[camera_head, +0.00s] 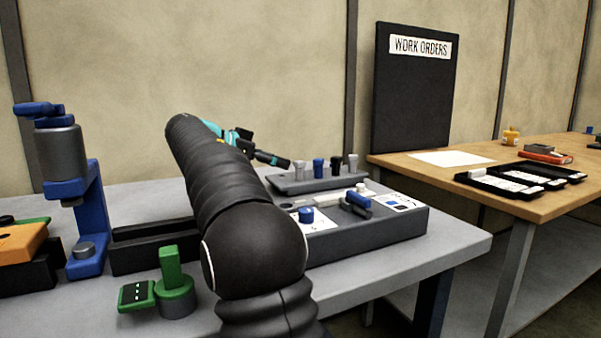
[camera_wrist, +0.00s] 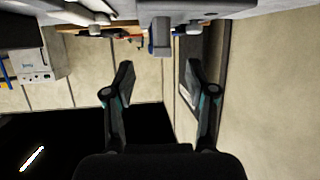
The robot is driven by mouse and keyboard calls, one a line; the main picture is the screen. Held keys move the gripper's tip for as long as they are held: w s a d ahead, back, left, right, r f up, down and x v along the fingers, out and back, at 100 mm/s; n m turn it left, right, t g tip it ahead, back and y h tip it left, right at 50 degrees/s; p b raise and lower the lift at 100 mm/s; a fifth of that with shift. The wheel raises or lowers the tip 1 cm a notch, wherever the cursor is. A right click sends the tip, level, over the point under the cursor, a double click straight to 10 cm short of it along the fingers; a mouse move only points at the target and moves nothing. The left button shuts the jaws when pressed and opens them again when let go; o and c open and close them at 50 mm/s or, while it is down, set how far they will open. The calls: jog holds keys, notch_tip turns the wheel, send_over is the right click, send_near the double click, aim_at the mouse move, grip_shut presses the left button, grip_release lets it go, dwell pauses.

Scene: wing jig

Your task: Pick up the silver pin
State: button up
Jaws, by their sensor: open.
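Two silver-grey pins stand upright in a rack (camera_head: 320,183) in the head view. One silver pin (camera_head: 299,171) is at the left end and another silver pin (camera_head: 352,165) at the right end. A blue pin (camera_head: 319,167) and a black pin (camera_head: 336,166) stand between them. In the wrist view, which appears upside down, my gripper (camera_wrist: 160,83) is open and empty. A grey pin-like shape (camera_wrist: 160,37) shows beyond the gap between the fingers, apart from them.
A grey fixture box (camera_head: 370,228) with blue parts stands in front of the rack. A blue press (camera_head: 88,215) and a green tool (camera_head: 175,285) stand at the left. A wooden table (camera_head: 440,172) with black trays is at the right.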

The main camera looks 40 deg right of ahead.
aim_at(295, 163)
jog(key=x, duration=0.2)
jog(key=shift+d+f, duration=0.1)
jog(key=shift+d, duration=0.3)
jog(key=shift+r+p+x, duration=0.15)
jog(key=shift+p+x, duration=0.1)
jog(key=shift+x, duration=1.05)
jog(key=shift+r+p+x, duration=0.15)
jog(key=shift+p+x, duration=0.05)
jog(key=shift+x, duration=1.1)
jog(key=shift+w+d, duration=0.1)
jog(key=shift+w, duration=0.05)
grip_shut()
